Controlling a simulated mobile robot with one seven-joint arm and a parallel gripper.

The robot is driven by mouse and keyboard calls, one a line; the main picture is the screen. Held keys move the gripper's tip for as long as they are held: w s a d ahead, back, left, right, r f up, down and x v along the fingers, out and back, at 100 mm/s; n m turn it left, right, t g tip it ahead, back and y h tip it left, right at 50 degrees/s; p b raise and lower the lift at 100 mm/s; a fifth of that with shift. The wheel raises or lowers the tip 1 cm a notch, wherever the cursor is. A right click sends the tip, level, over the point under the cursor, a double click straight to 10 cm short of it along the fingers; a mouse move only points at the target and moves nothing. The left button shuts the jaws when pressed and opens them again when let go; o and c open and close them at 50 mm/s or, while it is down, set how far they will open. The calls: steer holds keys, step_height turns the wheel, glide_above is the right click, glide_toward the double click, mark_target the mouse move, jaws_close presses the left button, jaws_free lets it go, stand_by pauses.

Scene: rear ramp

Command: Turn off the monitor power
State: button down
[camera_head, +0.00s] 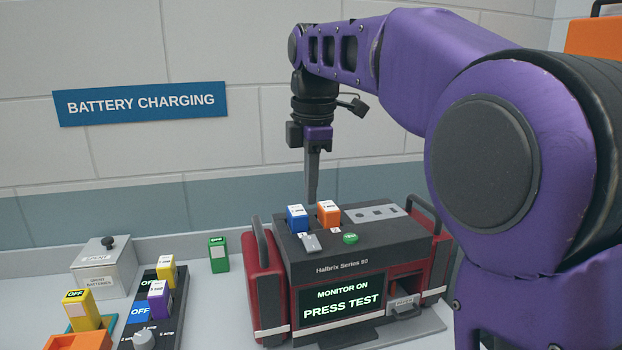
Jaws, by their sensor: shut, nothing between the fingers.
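To the left stand a spent-batteries box (105,270), a dark charger (168,316) with several coloured blocks and a knob, a yellow block (78,308) and a green block (219,255). Handles rise at both monitor sides.

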mark_target(311, 244)
steer(key=f, duration=0.2)
steer(key=f+b, duration=0.1)
steer(key=f, duration=0.2)
steer(key=w+f, duration=0.1)
steer(key=f, duration=0.2)
steer(key=shift+a+b, duration=0.2)
steer(key=shift+b, duration=0.2)
steer(key=p, duration=0.3)
steer(key=shift+r+g, duration=0.1)
steer(key=shift+g, duration=0.3)
steer(key=shift+w+f, duration=0.1)
steer(key=shift+f, duration=0.45)
steer(key=shift+s, duration=0.2)
steer(key=shift+s+d+f, duration=0.1)
steer(key=shift+s+d, duration=0.15)
steer(key=shift+s, duration=0.4)
steer(key=shift+r, duration=0.25)
